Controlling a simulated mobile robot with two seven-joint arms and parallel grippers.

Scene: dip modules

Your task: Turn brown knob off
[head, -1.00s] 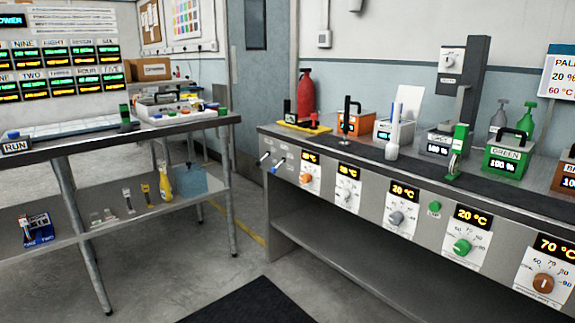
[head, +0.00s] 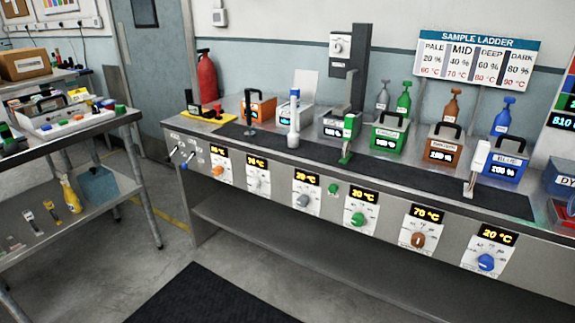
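The brown knob (head: 418,240) is on the front panel of the long grey bench, right of the middle in the head view. A display (head: 426,214) above it reads 70 °C in yellow. The knob's white dial plate has markings too small to read. A brown module (head: 443,149) with a black handle stands on the bench above it. Neither of my grippers is in view.
A green knob (head: 358,219) is left of the brown one and a blue knob (head: 486,262) is right of it. A black mat (head: 205,297) lies on the open floor before the bench. A side table (head: 62,149) stands at the left.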

